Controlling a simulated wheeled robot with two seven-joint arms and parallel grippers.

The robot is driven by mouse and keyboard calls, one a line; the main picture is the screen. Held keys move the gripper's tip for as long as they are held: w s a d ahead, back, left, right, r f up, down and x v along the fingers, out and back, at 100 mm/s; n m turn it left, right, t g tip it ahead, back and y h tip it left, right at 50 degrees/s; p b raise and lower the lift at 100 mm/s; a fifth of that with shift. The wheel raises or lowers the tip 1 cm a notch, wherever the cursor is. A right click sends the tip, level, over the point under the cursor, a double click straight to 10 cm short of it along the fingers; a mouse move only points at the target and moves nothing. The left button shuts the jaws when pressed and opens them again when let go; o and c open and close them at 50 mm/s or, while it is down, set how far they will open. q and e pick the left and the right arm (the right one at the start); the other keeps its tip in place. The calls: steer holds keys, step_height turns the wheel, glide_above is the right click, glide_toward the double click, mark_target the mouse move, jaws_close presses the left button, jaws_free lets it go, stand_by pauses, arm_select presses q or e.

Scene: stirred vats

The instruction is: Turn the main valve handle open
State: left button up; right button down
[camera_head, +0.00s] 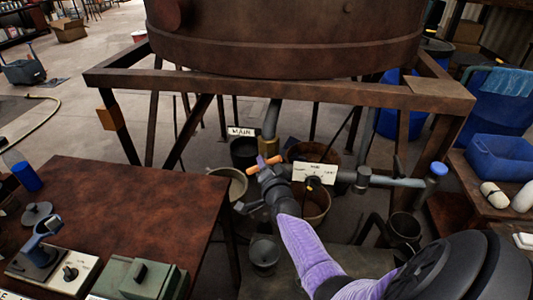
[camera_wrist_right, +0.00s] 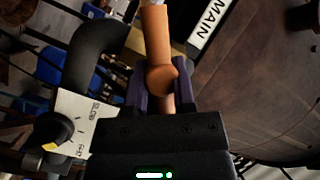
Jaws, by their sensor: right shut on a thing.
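In the wrist view the gripper's dark fingers (camera_wrist_right: 158,95) flank the lower part of the handle. The handle's pivot is partly hidden by the gripper. My left gripper is not in view.
A large rusty vat (camera_head: 285,40) stands on a brown frame (camera_head: 290,93) above. A white dial plate (camera_head: 316,172) and a grey pipe (camera_head: 398,181) are right of the valve. A brown table (camera_head: 130,200) is at the left. Buckets (camera_head: 229,183) stand below.

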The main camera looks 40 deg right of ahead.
steer(key=n+g+p, duration=0.1)
steer(key=p, duration=0.1)
steer(key=n+p, duration=0.2)
steer(key=n+g+p, duration=0.1)
steer(key=shift+r+g+p, duration=0.3)
steer(key=shift+p, duration=0.1)
steer(key=shift+w+a+f+n+g+p, duration=0.1)
steer(key=shift+n+g+p, duration=0.6)
steer(key=shift+n, duration=0.3)
steer(key=shift+n+g+h+p, duration=0.3)
steer(key=shift+n+p, duration=0.1)
steer(key=shift+n, duration=0.6)
steer(key=shift+g, duration=0.3)
steer(key=shift+c, duration=2.3)
jaws_free()
steer(key=shift+f, duration=0.1)
